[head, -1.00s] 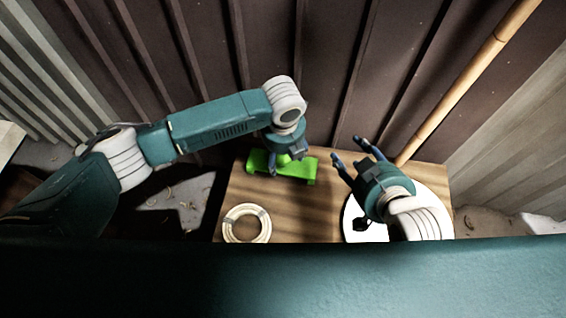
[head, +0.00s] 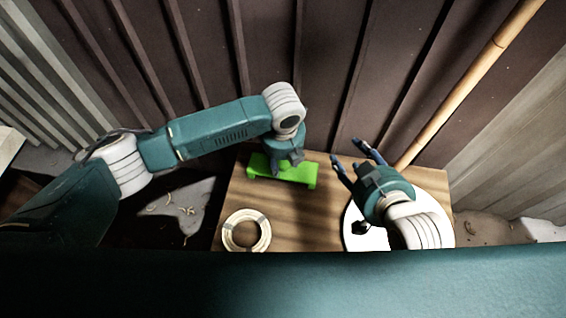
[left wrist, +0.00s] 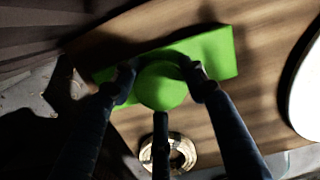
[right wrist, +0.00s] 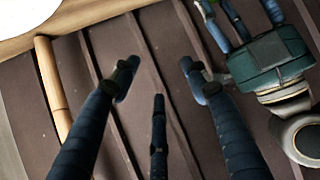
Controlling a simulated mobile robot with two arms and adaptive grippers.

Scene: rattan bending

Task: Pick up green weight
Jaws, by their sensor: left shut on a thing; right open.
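The green weight (head: 264,168) is a bright green block near the back edge of the wooden table. In the left wrist view the weight (left wrist: 214,52) is a flat slab with a rounded knob (left wrist: 160,86) on top. My left gripper (head: 287,163) is over the weight, its fingers shut around the knob; it also shows in the left wrist view (left wrist: 160,82). The weight appears to rest on the table. My right gripper (head: 349,160) is open and empty to the right, with its fingers pointing toward the wall; the right wrist view shows nothing between its fingers (right wrist: 160,70).
A coil of pale rattan (head: 231,232) lies at the table's front left. A white round plate (head: 436,209) is at the right, under my right arm. A bamboo pole (head: 455,90) leans at the back right. A dark ribbed wall (head: 340,60) stands close behind the table (head: 300,225).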

